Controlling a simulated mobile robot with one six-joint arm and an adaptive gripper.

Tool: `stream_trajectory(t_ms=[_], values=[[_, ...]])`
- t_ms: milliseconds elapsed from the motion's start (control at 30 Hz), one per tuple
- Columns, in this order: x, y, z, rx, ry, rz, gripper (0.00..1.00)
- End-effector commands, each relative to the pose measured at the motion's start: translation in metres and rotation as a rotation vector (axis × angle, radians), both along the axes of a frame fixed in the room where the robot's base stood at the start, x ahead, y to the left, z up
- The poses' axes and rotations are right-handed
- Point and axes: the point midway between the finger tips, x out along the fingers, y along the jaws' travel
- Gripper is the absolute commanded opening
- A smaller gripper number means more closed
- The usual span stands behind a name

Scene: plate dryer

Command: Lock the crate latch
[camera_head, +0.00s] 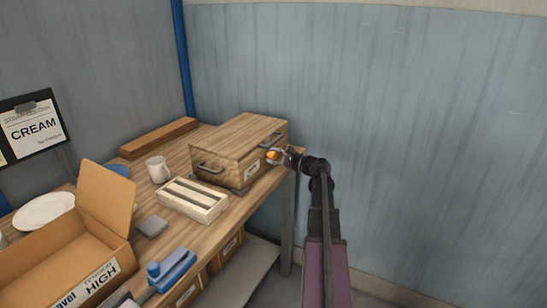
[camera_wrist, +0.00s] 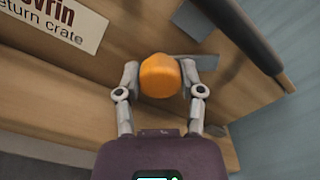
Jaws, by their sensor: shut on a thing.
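The wooden crate (camera_head: 236,148) stands closed on the far end of the workbench, with a dark handle on its end face. Its labelled front also shows in the wrist view, with a partly readable "return crate" label (camera_wrist: 60,22). An orange knob (camera_wrist: 160,75) sits at the crate front, beside a grey metal plate (camera_wrist: 194,61) that looks like part of the latch. My gripper (camera_wrist: 160,80) is shut on the orange knob, one finger on each side. In the head view my gripper (camera_head: 280,157) reaches the crate's right side; the latch details are too small there.
A slatted wooden rack (camera_head: 193,199), a white mug (camera_head: 158,169) and an open cardboard box (camera_head: 65,245) stand on the workbench (camera_head: 222,220). A blue tool (camera_head: 172,270) lies near the front edge. Drawers sit below. The blue-grey wall (camera_head: 400,120) is behind my arm.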

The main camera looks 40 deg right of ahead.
Motion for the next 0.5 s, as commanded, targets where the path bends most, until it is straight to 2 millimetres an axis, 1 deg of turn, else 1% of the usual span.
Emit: stream_trajectory(t_ms=[500], values=[[0.0004, 0.0006, 0.0002, -0.452, -0.188, 0.002, 0.03]])
